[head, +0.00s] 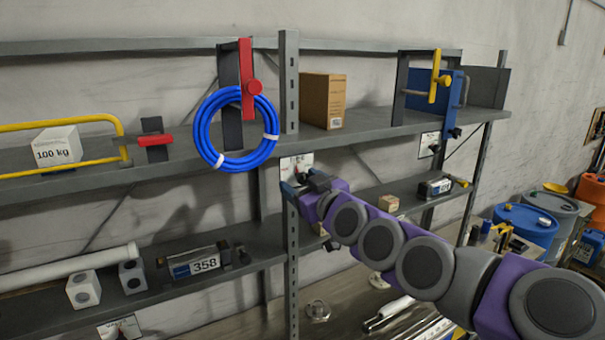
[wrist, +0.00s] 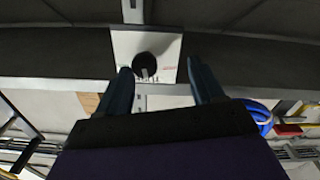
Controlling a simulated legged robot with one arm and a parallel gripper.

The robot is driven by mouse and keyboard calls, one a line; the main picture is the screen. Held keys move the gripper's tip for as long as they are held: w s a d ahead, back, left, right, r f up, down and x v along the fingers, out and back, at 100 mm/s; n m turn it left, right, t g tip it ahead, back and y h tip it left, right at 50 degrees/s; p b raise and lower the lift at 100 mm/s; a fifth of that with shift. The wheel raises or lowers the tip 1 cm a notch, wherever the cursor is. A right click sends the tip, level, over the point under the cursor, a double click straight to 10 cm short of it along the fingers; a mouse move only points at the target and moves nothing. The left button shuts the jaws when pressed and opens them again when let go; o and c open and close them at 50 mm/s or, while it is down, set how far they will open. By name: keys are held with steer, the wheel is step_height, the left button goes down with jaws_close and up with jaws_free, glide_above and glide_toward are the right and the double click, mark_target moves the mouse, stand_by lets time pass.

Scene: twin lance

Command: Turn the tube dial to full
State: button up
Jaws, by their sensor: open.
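A white panel (wrist: 172,44) with a round black dial (wrist: 151,66) shows in the wrist view, on the dark shelf edge. The dial has a pale mark on its face. My gripper (wrist: 160,65) is open, and its two blue fingers stand on either side of the dial with gaps between. I cannot tell whether the fingertips reach as far as the dial. In the head view the panel (head: 297,162) hangs from the upper shelf at the post, and my gripper (head: 294,184) is just below it. The dial is hard to make out there.
A grey post (head: 290,90) stands right by my gripper. Similar panels show at lower left (head: 118,328) and right (head: 429,145). A cardboard box (head: 323,100) stands on the shelf above.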

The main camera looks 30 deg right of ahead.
steer(key=shift+w+d+f, duration=0.15)
steer(key=shift+w+d, duration=0.05)
steer(key=shift+d, duration=0.3)
steer(key=shift+w+d+f, duration=0.15)
steer(key=shift+w+d, duration=0.05)
steer(key=shift+d, duration=0.9)
steer(key=shift+s+a+r, duration=0.1)
steer(key=shift+a, duration=0.85)
steer(key=c, duration=0.4)
steer(key=shift+a, duration=0.1)
steer(key=shift+c, duration=1)
steer(key=shift+d, duration=0.3)
steer(key=c, duration=0.3)
steer(key=shift+c, duration=0.8)
